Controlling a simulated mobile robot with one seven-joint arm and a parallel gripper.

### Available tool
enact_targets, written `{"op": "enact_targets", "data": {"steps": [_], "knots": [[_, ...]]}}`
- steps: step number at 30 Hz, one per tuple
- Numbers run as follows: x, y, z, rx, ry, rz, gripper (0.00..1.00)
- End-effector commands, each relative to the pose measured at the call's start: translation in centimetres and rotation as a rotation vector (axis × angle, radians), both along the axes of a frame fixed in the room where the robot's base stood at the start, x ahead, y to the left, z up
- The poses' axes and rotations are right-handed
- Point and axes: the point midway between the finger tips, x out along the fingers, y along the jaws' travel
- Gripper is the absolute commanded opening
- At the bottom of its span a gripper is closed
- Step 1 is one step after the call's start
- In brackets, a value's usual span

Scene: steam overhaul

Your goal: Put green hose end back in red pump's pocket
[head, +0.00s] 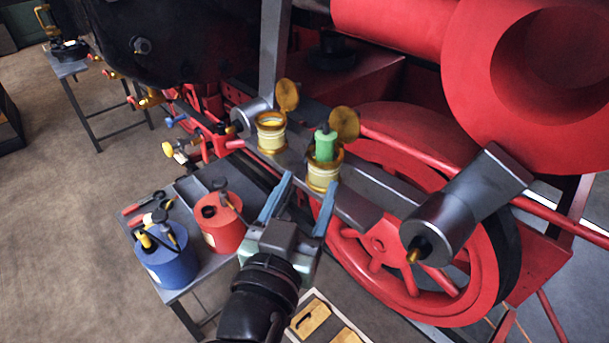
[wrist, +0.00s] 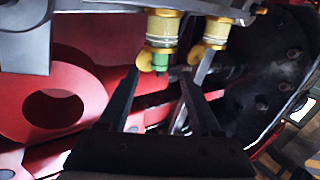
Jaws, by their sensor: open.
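The green hose end (head: 326,146) stands upright in the mouth of the right brass-and-cream oil cup (head: 324,174), whose round brass lid is open. In the wrist view the green hose end (wrist: 158,60) shows between my fingers, beyond their tips. My gripper (head: 309,184) is open and empty, its two fingers pointing toward that cup, apart from the hose end as far as I can tell. The red pump (head: 222,232) stands on a small grey table, with a dark opening in its top and a black handle beside it. I cannot make out a hose joining the two.
A second oil cup (head: 271,134) with its lid open is left of the first. A blue pump (head: 168,264) with a yellow part stands beside the red one, near red-handled tools (head: 146,203). Red wheels (head: 385,244) and a grey cylinder (head: 440,225) crowd the right.

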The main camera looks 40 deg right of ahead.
Motion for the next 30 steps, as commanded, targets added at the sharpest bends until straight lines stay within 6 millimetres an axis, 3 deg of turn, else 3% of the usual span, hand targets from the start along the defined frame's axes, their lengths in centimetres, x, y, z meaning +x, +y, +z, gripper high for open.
{"op": "enact_targets", "data": {"steps": [15,30], "knots": [[3.9,-5.6,-0.1,-0.004,0.001,0.002,0.65],[4.8,-7.0,0.0,0.0,0.0,0.001,0.65]]}}
